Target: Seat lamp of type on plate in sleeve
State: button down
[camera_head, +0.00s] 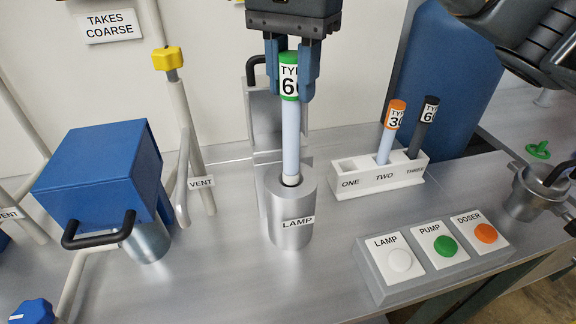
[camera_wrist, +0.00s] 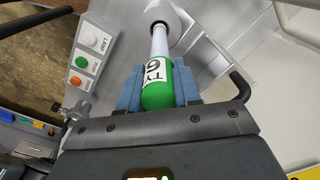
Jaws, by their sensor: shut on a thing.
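A lamp (camera_head: 291,140) with a green cap and a pale tube is upright, its label reading "TY" and "6", partly hidden by my fingers. My gripper (camera_head: 290,85) is shut on the green cap. The lamp's lower end is in the mouth of the steel sleeve (camera_head: 292,218) marked LAMP; how deep it sits I cannot tell. In the wrist view the lamp (camera_wrist: 159,45) runs from my gripper (camera_wrist: 158,92) to the round sleeve (camera_wrist: 178,28). A plate reading "TAKES COARSE" (camera_head: 110,27) is on the wall; no type plate is legible.
A white rack (camera_head: 380,184) marked ONE, TWO, THREE holds an orange-capped lamp (camera_head: 391,130) in TWO and a black-capped lamp (camera_head: 424,125) in THREE; ONE is empty. A button box (camera_head: 425,275) stands in front. A blue box (camera_head: 100,180) and a vent pipe (camera_head: 190,130) stand left.

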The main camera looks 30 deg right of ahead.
aim_at(292, 159)
notch_tip(292, 159, down, 14)
jog(key=shift+r, duration=0.25)
jog(key=shift+f, duration=0.15)
jog(key=c, duration=0.8)
grip_release()
notch_tip(292, 159, up, 12)
jog(key=shift+r, duration=0.2)
dwell(0.3)
